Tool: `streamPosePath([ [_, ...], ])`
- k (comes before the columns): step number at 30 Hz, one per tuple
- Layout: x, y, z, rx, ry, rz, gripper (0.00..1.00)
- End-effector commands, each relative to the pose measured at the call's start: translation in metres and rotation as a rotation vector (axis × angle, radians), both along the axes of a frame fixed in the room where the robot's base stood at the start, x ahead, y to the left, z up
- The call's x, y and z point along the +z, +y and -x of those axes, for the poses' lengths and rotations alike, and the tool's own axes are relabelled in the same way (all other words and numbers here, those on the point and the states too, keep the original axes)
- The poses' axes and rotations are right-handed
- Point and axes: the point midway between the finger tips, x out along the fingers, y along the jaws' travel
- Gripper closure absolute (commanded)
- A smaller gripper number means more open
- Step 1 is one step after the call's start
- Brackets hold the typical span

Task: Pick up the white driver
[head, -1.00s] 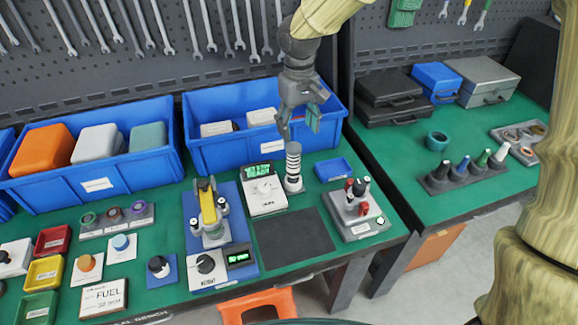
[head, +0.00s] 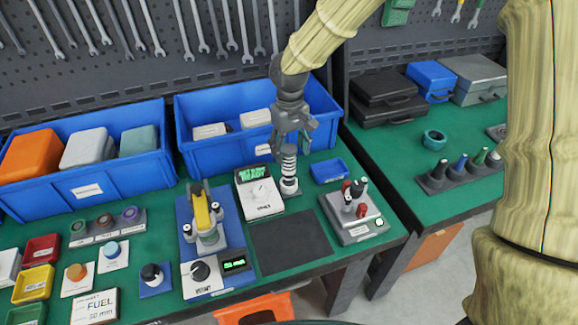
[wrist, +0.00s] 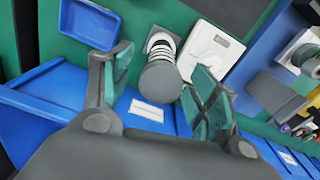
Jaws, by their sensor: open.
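A white cylinder with dark bands and a grey top (head: 289,172) stands upright on a small base on the green bench; it looks like the white driver. It also shows in the wrist view (wrist: 160,75), between and ahead of the fingers. My gripper (head: 291,145) is above it, fingers pointing down and at the level of its top in the head view. In the wrist view my gripper (wrist: 162,72) is open, with teal pads on either side of the cylinder and gaps at both sides. The cylinder's top hides part of its lower body.
A white device with a green display (head: 260,196) stands close left of the cylinder. A blue bin (head: 200,155) is behind it and a small blue tray (head: 329,171) is right. A dark mat (head: 293,243) lies clear in front. A rack of coloured-tip pieces (head: 455,178) stands on the right bench.

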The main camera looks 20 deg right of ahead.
Motion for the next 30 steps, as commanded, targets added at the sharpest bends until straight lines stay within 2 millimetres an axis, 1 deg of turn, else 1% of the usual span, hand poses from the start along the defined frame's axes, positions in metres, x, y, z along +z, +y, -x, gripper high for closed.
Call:
streamPosePath([
  [9, -0.033, 0.002, -0.001, -0.001, 0.003, 0.0, 0.4],
  [12, -0.04, 0.002, -0.001, 0.0, 0.002, 0.0, 0.4],
  [15, -0.044, 0.002, -0.001, -0.001, 0.001, -0.001, 0.4],
  [22, -0.044, 0.002, -0.001, -0.001, 0.0, -0.001, 0.4],
  [26, -0.044, 0.002, -0.001, -0.001, 0.0, 0.0, 0.63],
  [27, -0.044, 0.002, -0.001, -0.001, 0.0, 0.0, 0.71],
  [29, -0.044, 0.002, -0.001, -0.001, 0.0, 0.0, 0.82],
  [30, -0.044, 0.002, -0.001, -0.001, 0.0, 0.0, 0.89],
])
